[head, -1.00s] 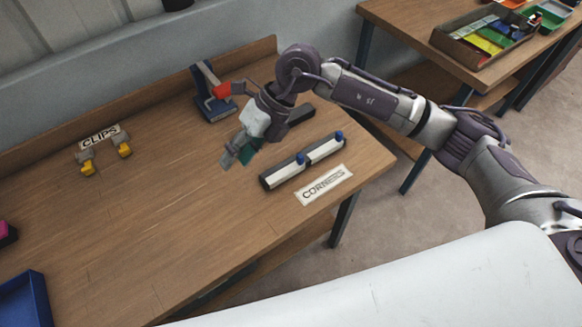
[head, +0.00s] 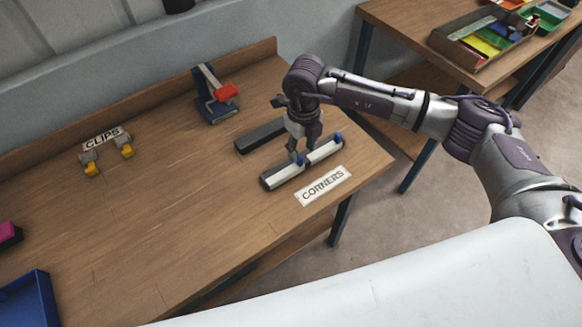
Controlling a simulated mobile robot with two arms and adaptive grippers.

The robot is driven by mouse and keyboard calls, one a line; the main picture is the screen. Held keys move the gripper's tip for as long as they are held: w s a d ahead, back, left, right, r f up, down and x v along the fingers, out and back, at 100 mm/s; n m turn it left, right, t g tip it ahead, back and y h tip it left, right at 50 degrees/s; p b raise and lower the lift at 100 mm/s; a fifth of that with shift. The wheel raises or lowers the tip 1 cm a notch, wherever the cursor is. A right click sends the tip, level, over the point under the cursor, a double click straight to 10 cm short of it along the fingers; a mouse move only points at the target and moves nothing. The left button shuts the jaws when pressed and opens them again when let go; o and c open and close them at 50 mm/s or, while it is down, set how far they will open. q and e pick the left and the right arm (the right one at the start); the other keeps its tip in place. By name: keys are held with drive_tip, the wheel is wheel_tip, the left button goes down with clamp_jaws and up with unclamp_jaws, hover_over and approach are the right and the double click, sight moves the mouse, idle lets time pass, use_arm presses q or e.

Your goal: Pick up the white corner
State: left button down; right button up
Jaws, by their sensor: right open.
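The white corner pieces lie in a black holder behind the CORNERS label (head: 323,186). One white strip (head: 284,177) is on the left and another white strip (head: 325,151) is on the right, each with a blue knob at its right end. My right gripper (head: 301,155) is open and points down over the middle of the holder, by the left strip's blue knob. Its fingers partly hide the holder, and I cannot tell whether they touch a piece. My left gripper is not in view.
A dark bar (head: 259,136) lies behind the holder. A blue stand with a red handle (head: 225,91) is farther back. Yellow-tipped clips (head: 91,168) sit by the CLIPS label (head: 103,138) at left. A blue tray (head: 28,299) is front left. The table's middle is clear.

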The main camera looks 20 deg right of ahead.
sight(302, 159)
drive_tip(key=f, duration=0.1)
drive_tip(key=f+p, duration=0.1)
drive_tip(key=f, duration=0.1)
drive_tip(key=shift+s+f, duration=0.25)
drive_tip(key=shift+f, duration=0.1)
drive_tip(key=shift+f+p, duration=0.3)
drive_tip(key=shift+f, duration=0.25)
clamp_jaws()
